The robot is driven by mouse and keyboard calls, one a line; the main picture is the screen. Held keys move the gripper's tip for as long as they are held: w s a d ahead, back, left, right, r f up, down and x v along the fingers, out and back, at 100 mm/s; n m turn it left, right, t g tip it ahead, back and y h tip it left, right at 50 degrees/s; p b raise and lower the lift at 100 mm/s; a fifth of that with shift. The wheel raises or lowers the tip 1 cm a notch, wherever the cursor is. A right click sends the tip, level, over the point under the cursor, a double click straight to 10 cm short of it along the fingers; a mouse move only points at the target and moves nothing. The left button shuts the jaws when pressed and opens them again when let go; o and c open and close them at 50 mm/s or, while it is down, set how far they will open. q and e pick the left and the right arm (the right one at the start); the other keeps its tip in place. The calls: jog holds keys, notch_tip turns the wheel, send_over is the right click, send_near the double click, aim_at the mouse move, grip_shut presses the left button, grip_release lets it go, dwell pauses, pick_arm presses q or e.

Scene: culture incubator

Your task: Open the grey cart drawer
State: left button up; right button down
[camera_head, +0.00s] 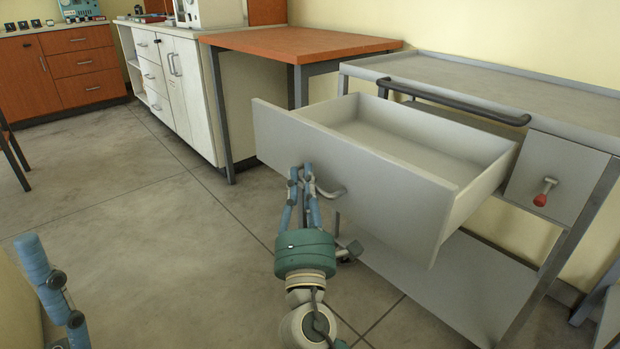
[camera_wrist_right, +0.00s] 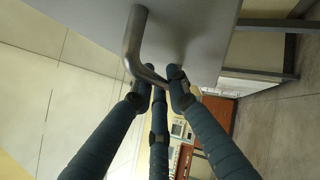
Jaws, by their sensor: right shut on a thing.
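The grey cart drawer (camera_head: 350,175) is pulled far out of the grey cart (camera_head: 470,75), and its inside looks empty. My right gripper (camera_head: 304,172) is at the drawer's front, with its blue fingers shut on the drawer handle (camera_head: 332,190). In the right wrist view the bent metal handle (camera_wrist_right: 135,45) runs from the drawer front down to the fingertips (camera_wrist_right: 160,82). The exact contact is partly hidden by the fingers. Part of my left gripper (camera_head: 50,285) shows at the lower left edge, away from the cart; its opening cannot be judged.
A dark push bar (camera_head: 455,101) runs along the cart's upper edge. A red-tipped knob (camera_head: 543,192) is on the panel right of the drawer. An orange-topped table (camera_head: 300,43) stands behind the drawer, beside a white cabinet (camera_head: 180,90).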

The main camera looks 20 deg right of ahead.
jog(key=shift+d+f, duration=0.1)
jog(key=c, duration=1.9)
grip_release()
jog(key=shift+c, duration=0.2)
jog(key=shift+s+f, duration=0.1)
jog(key=shift+s, duration=0.1)
jog(key=v, duration=1.1)
jog(key=shift+s, duration=0.3)
